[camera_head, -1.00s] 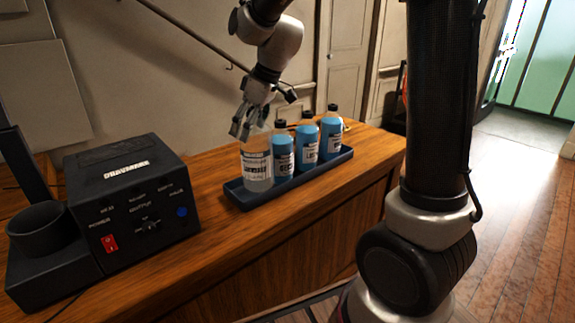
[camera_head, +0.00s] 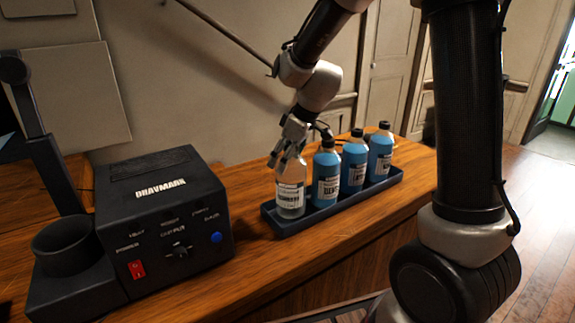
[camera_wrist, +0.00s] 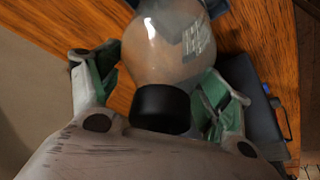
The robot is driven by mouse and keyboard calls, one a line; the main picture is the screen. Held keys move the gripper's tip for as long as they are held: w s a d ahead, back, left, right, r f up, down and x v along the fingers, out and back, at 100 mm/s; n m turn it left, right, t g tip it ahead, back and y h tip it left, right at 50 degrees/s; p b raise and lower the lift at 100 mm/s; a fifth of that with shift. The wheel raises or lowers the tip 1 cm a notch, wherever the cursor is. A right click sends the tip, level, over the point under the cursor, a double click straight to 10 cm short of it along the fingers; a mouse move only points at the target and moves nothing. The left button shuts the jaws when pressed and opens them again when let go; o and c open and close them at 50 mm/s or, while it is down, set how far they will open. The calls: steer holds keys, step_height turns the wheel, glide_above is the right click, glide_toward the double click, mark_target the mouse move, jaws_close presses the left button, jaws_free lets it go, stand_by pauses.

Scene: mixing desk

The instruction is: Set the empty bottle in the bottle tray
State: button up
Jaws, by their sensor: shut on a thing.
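The empty bottle (camera_head: 290,192) is clear with a white label. It stands upright at the near left end of the dark blue bottle tray (camera_head: 334,213); its base appears at the tray floor, but I cannot tell whether it touches. My gripper (camera_head: 290,146) is shut on the bottle's upper part from above. In the wrist view, the bottle (camera_wrist: 165,48) and its black cap (camera_wrist: 160,107) lie between the two fingers of my gripper (camera_wrist: 158,90). The fingers partly hide the bottle's top in the head view.
Blue-filled bottles with black caps (camera_head: 327,178), (camera_head: 354,168), (camera_head: 380,155) stand in a row in the tray, right of the empty one. A black DRAVMARK machine (camera_head: 165,215) with a red switch stands on the wooden desk (camera_head: 250,257) to the left.

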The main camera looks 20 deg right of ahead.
steer(key=shift+f, duration=1)
steer(key=o, duration=1.3)
steer(key=shift+f, duration=0.1)
steer(key=v, duration=1.2)
steer(key=s+d+r+m+h, duration=0.1)
steer(key=s+d+m, duration=0.2)
steer(key=s, duration=0.5)
steer(key=s+d+r+m+h, duration=0.1)
steer(key=s+d+m, duration=0.2)
steer(key=s+d, duration=0.3)
steer(key=s+d+r+m+t+h, duration=0.1)
steer(key=s+d+m, duration=0.2)
steer(key=s, duration=0.7)
steer(key=shift+s+d+m, duration=0.15)
steer(key=shift+d+m, duration=0.15)
steer(key=shift+d, duration=0.5)
